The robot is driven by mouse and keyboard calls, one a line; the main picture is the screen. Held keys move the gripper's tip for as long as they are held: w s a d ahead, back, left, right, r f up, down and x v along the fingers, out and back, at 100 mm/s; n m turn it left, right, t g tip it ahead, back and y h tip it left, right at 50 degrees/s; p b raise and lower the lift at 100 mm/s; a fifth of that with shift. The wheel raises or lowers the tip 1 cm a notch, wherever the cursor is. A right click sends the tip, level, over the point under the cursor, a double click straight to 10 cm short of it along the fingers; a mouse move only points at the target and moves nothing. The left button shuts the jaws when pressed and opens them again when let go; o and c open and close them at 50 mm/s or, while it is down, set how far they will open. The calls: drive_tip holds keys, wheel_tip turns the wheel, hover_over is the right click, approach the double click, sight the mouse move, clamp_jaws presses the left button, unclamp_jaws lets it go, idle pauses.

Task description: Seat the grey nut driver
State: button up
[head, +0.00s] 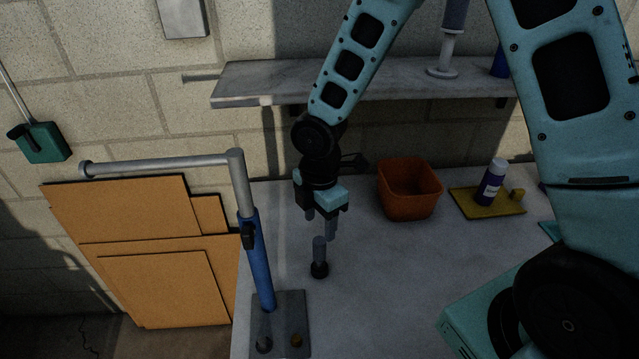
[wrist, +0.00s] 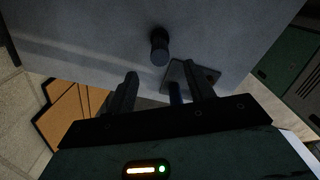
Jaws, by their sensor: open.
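A grey cylinder with a dark round lower end, which looks like the grey nut driver (head: 319,249), appears to stand upright on the grey worktop. In the wrist view the same piece (wrist: 159,45) shows beyond the fingertips, roughly centred between them. My gripper (head: 321,225) is open and empty, pointing down just above it in the head view. The wrist view shows the two fingers (wrist: 161,82) apart with nothing between them. A grey base plate (head: 293,310) carries a blue post (head: 259,265), a dark round piece (head: 264,345) and a small brass piece (head: 296,341).
A grey pipe (head: 160,164) reaches left from the post's top. An orange bin (head: 408,205) and a yellow tray (head: 478,207) with a white-capped bottle (head: 490,183) stand at the back right. A shelf (head: 290,82) hangs behind. The worktop's middle (head: 380,275) is clear.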

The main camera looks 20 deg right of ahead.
wheel_tip(320, 180, up, 10)
drive_tip(key=shift+r, duration=0.25)
idle(0.4)
drive_tip(key=s+a+m+b, duration=0.2)
drive_tip(key=s+m, duration=0.4)
drive_tip(key=s, duration=0.4)
drive_tip(key=s+a+f+m+b, duration=0.1)
drive_tip(key=s+a+m, duration=0.3)
drive_tip(key=s, duration=0.6)
drive_tip(key=m+b, duration=0.1)
drive_tip(key=m, duration=0.1)
drive_tip(key=shift+a+m+y+b, duration=0.15)
drive_tip(key=shift+m+y+b, duration=0.15)
drive_tip(key=shift+b, duration=0.05)
drive_tip(key=shift+f, duration=0.1)
